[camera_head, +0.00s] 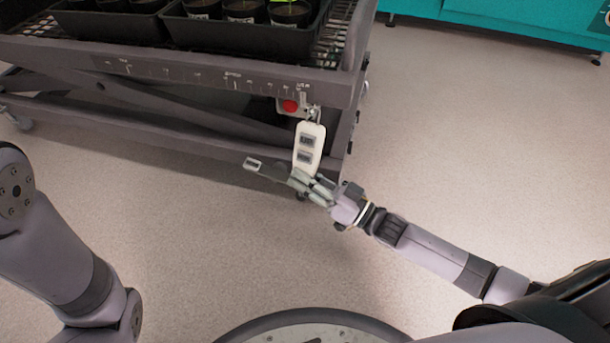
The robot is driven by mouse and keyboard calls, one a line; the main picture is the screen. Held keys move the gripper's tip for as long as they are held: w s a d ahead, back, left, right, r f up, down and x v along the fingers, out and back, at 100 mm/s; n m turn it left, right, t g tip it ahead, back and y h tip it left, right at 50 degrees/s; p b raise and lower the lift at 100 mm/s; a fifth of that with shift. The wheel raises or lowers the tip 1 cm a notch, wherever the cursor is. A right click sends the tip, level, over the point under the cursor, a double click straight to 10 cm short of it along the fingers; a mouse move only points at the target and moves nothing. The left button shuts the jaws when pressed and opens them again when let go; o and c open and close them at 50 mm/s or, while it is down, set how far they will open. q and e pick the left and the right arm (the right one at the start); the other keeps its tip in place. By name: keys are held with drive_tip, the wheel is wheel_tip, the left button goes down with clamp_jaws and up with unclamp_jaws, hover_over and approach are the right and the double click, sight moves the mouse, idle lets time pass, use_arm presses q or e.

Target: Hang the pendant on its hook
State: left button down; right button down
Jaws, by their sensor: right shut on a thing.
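The pendant (309,142) is a pale, flat handset with two dark label-like panels. It stands nearly upright, leaning slightly, just in front of the right end of the cart's front rail. My right gripper (303,181) is shut on its lower end, with the fingers covering the bottom of it. A small metal hook (314,112) shows at the pendant's top, below the rail. The two look very close there, but I cannot tell whether the pendant hangs on the hook. My left gripper is out of the picture; only part of that arm shows at the left.
The grey cart (170,72) has a ruler-marked front rail and a red button (290,105) beside the hook. Black trays (225,30) with several pots stand on its mesh top. A teal cabinet (500,14) stands at the back right. The floor (480,140) to the right is clear.

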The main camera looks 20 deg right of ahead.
drive_tip(key=c, duration=1.4)
unclamp_jaws()
drive_tip(key=shift+o, duration=0.2)
drive_tip(key=shift+o, duration=1.2)
drive_tip(key=p+v, duration=0.2)
drive_tip(key=v, duration=0.8)
drive_tip(key=shift+r, duration=0.15)
